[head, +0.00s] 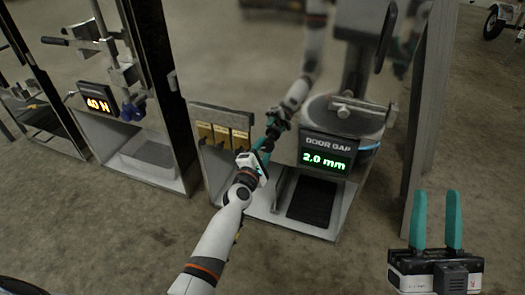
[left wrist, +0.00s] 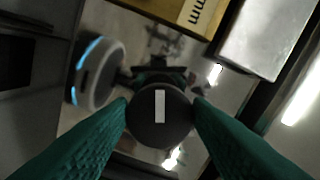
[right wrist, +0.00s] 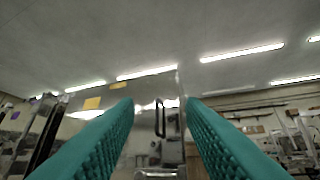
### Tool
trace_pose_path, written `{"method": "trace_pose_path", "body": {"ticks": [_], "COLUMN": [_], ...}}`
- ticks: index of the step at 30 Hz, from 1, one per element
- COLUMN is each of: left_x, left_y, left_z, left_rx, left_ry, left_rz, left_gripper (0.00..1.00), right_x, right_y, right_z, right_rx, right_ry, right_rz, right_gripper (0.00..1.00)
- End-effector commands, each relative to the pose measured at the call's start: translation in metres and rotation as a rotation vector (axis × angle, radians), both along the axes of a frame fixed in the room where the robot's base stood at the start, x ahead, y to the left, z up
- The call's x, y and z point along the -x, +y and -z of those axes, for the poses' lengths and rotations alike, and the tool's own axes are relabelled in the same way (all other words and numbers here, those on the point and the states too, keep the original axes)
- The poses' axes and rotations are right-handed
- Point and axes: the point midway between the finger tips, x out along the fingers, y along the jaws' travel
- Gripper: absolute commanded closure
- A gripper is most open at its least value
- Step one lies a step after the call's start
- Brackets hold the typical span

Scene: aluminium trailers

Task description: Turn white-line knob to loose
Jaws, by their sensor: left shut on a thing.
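The white-line knob (left wrist: 146,125) is a dark round disc with a white bar on its face, seen in the left wrist view. The bar stands about upright in that picture. My left gripper (left wrist: 160,108) is shut on the knob, with one teal finger on each side. In the head view, my left gripper (head: 267,146) reaches to the shiny panel beside the door gap display (head: 327,158), which reads 2.0 mm in green. The knob is hidden by the fingers there. My right gripper (head: 437,220) is open and empty at the lower right, fingers pointing up.
Yellow tags (head: 222,135) hang left of my left gripper. A round device with a blue light (left wrist: 98,74) stands beside the knob. A station with an orange-lit display (head: 99,103) is at the left. A tall grey post (head: 425,110) stands right of the display. The shiny panel mirrors my arm.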

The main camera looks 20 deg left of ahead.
Motion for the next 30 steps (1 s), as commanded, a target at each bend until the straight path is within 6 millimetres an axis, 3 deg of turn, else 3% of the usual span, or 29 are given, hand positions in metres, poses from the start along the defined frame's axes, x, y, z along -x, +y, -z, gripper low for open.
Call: {"method": "trace_pose_path", "body": {"ticks": [1, 4, 17, 22, 30], "left_x": [0.000, 0.000, 0.009, 0.034, 0.091], "left_y": [0.000, 0.000, 0.001, 0.002, 0.003], "left_z": [0.000, 0.000, 0.000, -0.001, -0.001], "left_rx": [-0.001, -0.001, -0.002, -0.002, -0.001], "left_ry": [0.000, 0.000, 0.001, 0.002, 0.002], "left_rz": [-0.001, -0.001, -0.001, 0.000, 0.000], "left_gripper": [0.50, 0.34, 0.34, 0.34, 0.34], "right_x": [0.000, 0.000, -0.006, -0.021, -0.037], "right_y": [0.000, 0.000, 0.001, 0.001, -0.001], "right_z": [0.000, 0.000, 0.007, 0.025, 0.064], "right_rx": [0.000, 0.000, 0.016, 0.063, 0.138], "right_ry": [0.000, 0.001, 0.065, 0.225, 0.491], "right_rz": [0.000, 0.000, 0.003, 0.012, 0.028], "right_gripper": [0.64, 0.64, 0.64, 0.64, 0.64]}}
